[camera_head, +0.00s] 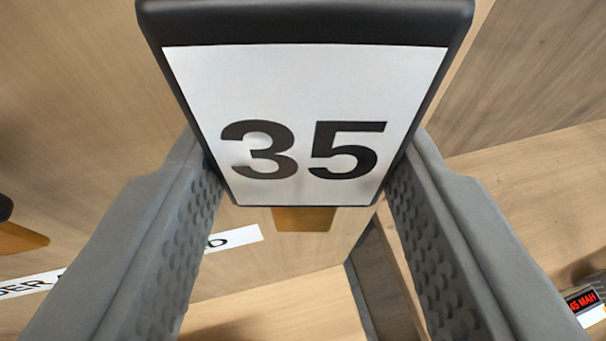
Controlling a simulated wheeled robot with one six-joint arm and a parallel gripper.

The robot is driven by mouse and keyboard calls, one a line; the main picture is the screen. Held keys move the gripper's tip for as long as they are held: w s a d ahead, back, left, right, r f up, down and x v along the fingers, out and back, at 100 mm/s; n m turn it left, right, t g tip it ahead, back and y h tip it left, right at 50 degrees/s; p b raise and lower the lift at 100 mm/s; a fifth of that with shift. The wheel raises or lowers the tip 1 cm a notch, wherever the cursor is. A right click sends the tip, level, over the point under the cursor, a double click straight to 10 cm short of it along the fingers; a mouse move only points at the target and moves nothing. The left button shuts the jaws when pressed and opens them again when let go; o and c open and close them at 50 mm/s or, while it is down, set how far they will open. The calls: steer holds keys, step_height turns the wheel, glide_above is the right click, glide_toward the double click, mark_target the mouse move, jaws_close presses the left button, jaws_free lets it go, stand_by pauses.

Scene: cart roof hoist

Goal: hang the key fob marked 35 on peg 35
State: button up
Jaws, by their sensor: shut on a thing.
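The key fob marked 35 (305,90) is a black-framed tag with a white face and large black digits. It fills the top middle of the view, close to the camera. My gripper (305,165) has its two grey, ridged fingers on the left and right edges of the fob and is shut on it. An orange-brown tab (303,218) shows just below the fob's lower edge; I cannot tell whether it is part of the fob. No peg marked 35 can be made out.
Pale wooden panels surround the view. A white label strip (235,238) with partly hidden lettering runs behind the left finger. Another orange-brown piece (18,238) is at the left edge. A small item with red lettering on black (582,300) sits at the lower right.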

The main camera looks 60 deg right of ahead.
steer(key=shift+w+d+f, duration=0.2)
steer(key=shift+w+d, duration=0.55)
steer(key=shift+d, duration=0.2)
stand_by(0.3)
steer(key=o, duration=1.2)
steer(key=shift+c, duration=0.2)
